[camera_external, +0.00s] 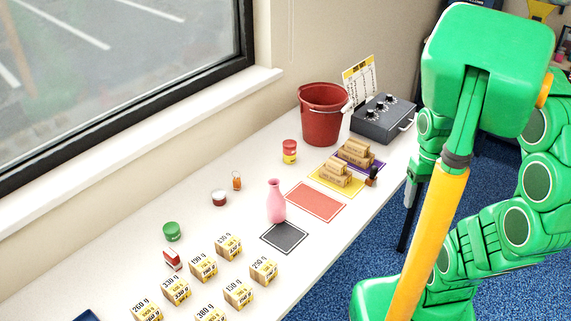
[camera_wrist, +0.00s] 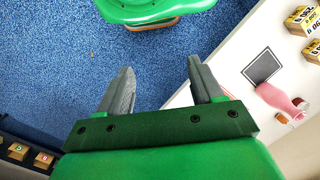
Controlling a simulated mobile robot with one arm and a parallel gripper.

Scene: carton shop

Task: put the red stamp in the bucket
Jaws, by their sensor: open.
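A dark red bucket (camera_external: 322,120) stands upright at the far end of the white table, near the wall. A small stamp-like piece with a dark handle and a reddish-brown base (camera_external: 371,177) stands near the table's right edge, beside the purple and yellow mats. I cannot tell for sure that it is the red stamp. My gripper is open and empty in the wrist view (camera_wrist: 160,72), with its fingers over the blue floor beside the table. In the external view my arm is right of the table, away from the stamp-like piece. The bucket is out of the wrist view.
Brown packages lie on the yellow mat (camera_external: 322,184). A grey control box (camera_external: 382,118) stands right of the bucket. Several labelled cartons (camera_external: 203,268) fill the near end.

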